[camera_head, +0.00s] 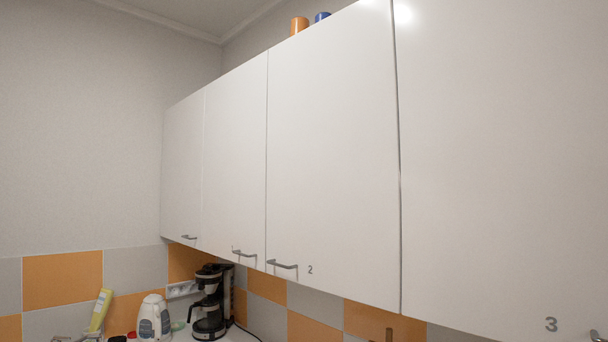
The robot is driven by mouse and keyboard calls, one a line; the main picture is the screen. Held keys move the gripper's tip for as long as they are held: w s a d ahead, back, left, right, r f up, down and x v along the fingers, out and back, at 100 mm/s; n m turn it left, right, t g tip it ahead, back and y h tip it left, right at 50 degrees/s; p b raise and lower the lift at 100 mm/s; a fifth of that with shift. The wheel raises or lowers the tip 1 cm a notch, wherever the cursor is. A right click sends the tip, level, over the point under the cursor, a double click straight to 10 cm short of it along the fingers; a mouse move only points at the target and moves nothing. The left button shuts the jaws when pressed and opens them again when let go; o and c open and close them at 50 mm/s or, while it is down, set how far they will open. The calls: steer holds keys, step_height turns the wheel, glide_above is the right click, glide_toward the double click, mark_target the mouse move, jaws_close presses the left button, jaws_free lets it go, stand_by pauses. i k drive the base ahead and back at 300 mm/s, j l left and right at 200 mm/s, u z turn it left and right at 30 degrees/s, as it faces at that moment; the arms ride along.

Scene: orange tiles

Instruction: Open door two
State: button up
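Door two (332,160) is a tall white wall-cabinet door in the middle of the head view, with a small printed "2" near its lower left corner. Its grey bar handle (282,265) sits at the bottom left, just left of the number. The door looks shut and close to flush with its neighbours; a thin dark gap runs along its right edge. My gripper is not in view, so its state does not show.
Door three (500,160) fills the right side, its handle cut off at the edge. Two narrower doors (235,155) (183,170) with handles hang to the left. Below stand a coffee maker (210,300), a white container (153,318) and a yellow bottle (100,310). Cans (299,25) stand on top.

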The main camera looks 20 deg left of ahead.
mark_target(333, 226)
steer(key=u, duration=1)
